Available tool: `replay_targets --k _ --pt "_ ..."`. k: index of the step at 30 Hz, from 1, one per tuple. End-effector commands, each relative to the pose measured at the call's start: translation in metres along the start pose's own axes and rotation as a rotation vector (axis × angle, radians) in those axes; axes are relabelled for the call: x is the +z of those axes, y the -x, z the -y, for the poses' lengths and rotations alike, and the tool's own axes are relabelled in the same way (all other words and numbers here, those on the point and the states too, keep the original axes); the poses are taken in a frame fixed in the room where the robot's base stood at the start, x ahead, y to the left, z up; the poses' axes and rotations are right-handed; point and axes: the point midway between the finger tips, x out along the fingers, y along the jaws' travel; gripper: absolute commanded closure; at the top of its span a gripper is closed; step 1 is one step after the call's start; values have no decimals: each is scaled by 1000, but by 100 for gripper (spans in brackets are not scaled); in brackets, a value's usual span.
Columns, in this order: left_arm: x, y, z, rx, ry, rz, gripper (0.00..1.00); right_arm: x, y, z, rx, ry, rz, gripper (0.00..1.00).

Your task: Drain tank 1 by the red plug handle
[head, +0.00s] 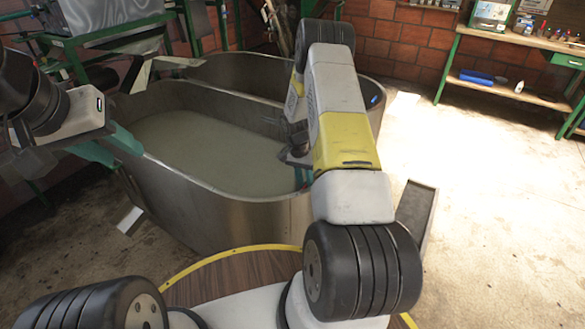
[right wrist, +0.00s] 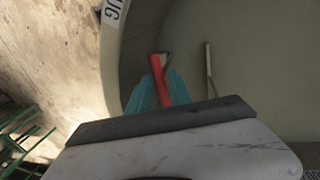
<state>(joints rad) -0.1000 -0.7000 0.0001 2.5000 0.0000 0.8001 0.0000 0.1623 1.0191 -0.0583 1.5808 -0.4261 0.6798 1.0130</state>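The near metal tank (head: 215,205) holds murky grey-green liquid (head: 200,150). A second tank basin (head: 235,75) adjoins it behind. No tank number is readable. My right arm reaches over the tank's right side and hides most of my right gripper in the head view. In the right wrist view, the red plug handle (right wrist: 158,72) stands between the teal fingers of my right gripper (right wrist: 163,86), which look closed against its sides. The plug itself is not visible. My left gripper (head: 108,145) is open and empty, near the tank's left rim.
A thin grey rod (right wrist: 209,70) stands in the tank to the right of the handle. A white label (right wrist: 114,10) is on the rim. A green-framed workbench (head: 515,57) stands at the back right.

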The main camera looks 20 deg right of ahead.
Motion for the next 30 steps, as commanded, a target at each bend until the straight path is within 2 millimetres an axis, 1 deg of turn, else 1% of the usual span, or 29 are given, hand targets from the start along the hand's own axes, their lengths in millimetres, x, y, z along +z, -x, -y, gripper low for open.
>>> replay_targets --k 1,3,6,14,16,18,19,30 --pt "0 0 0 0 0 0 62 0 -7 0 1 0 1 75" --pt "0 0 0 0 0 0 62 0 -14 0 1 2 0 75" --pt "0 0 0 0 0 0 62 0 -19 0 -1 2 -1 75" --pt "0 0 0 0 0 0 62 0 -21 0 -1 2 -1 75" --pt "0 0 0 0 0 0 62 0 -21 0 -1 2 -1 85" --pt "0 0 0 0 0 0 62 0 -21 0 0 2 0 99" --pt "0 0 0 0 0 0 62 0 -21 0 0 2 0 100" --pt "0 0 0 0 0 0 62 0 -20 -1 2 1 0 100"
